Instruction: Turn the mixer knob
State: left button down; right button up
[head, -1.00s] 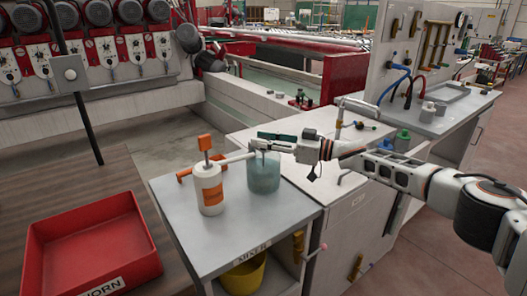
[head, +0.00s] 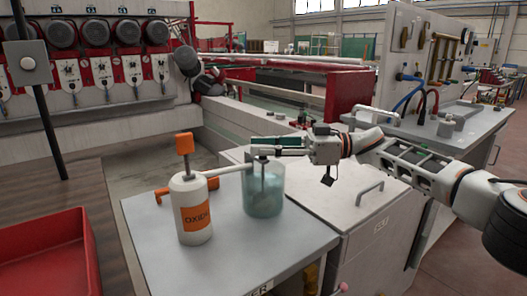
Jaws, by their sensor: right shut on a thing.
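A clear jar of blue-green liquid (head: 264,192) stands on the grey bench, with a thin dark rod (head: 262,172) upright in it. My right gripper (head: 256,150) is over the jar's mouth, shut on what looks like the rod's top. The fingertips are small here, and the exact grip is hard to see. My left gripper is out of view.
A white bottle with an orange label (head: 191,207) and pale spout stands left of the jar, the spout reaching toward it. A dark green block (head: 278,142) shows behind my gripper. A red tray (head: 45,262) is at lower left. The grey bench (head: 150,245) has clear room in front.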

dwell(0.3)
jog(key=o, duration=1.1)
jog(key=d, duration=1.2)
jog(key=shift+w, duration=0.1)
